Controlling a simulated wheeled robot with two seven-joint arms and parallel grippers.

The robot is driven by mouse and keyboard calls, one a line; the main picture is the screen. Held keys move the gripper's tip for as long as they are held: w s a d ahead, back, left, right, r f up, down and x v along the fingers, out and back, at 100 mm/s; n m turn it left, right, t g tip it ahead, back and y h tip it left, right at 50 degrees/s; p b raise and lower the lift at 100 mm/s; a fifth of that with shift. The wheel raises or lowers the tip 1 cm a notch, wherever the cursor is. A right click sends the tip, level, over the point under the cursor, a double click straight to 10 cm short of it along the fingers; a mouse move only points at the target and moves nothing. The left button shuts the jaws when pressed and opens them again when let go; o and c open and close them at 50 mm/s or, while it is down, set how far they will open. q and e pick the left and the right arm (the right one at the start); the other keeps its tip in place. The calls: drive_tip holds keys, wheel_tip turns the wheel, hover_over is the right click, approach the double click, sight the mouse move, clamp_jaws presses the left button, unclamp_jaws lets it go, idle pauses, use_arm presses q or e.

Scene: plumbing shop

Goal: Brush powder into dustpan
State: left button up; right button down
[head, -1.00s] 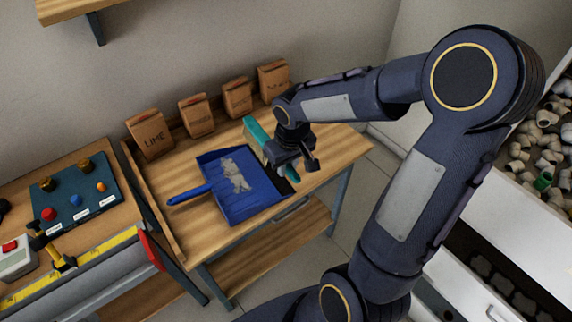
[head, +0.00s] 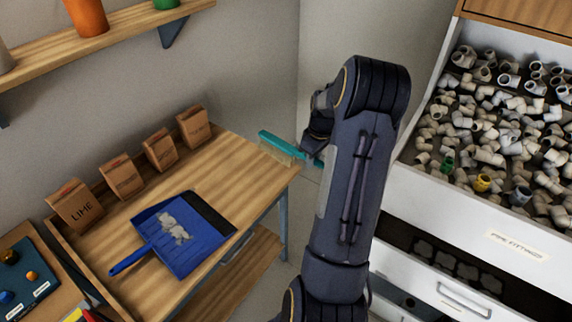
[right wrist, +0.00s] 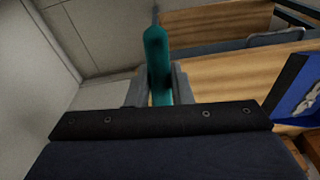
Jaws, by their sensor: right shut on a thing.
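The blue dustpan (head: 190,255) lies on the wooden bench, its handle toward the lower left and its dark lip toward the upper right. Pale powder (head: 172,228) lies in a patch on the dustpan's floor. My right gripper (right wrist: 158,92) is shut on the teal handle of the brush (right wrist: 157,55). In the head view the brush (head: 278,146) is at the bench's right end, its pale bristles near the edge; my arm hides part of it and most of the gripper. The dustpan also shows at the right wrist view's right edge (right wrist: 288,88). My left gripper is out of view.
Several brown paper bags (head: 123,177), one labelled LIME, stand along the bench's back. A cabinet of pipe fittings (head: 480,140) stands at the right. A wall shelf (head: 120,48) is at the upper left. The bench top (head: 225,160) right of the bags is clear.

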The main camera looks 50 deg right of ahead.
drive_tip(key=shift+s+d, duration=0.25)
drive_tip(key=shift+d, duration=0.15)
drive_tip(key=shift+s+f, duration=0.1)
drive_tip(key=shift+f, duration=0.15)
wheel_tip(320, 180, down, 8)
drive_tip(key=a+r+b, duration=0.1)
drive_tip(key=a+b, duration=0.1)
drive_tip(key=b, duration=0.4)
drive_tip(key=w+a+b, duration=0.2)
drive_tip(key=a+b, duration=0.1)
drive_tip(key=a, duration=1.5)
drive_tip(key=w+a+b, duration=0.2)
drive_tip(key=a+b, duration=0.1)
drive_tip(key=a, duration=1.5)
drive_tip(key=d+r+p, duration=0.6)
drive_tip(key=r+p, duration=0.2)
drive_tip(key=r, duration=0.1)
drive_tip(key=shift+r+p, duration=0.25)
drive_tip(key=shift+p, duration=0.1)
drive_tip(key=shift+d, duration=0.15)
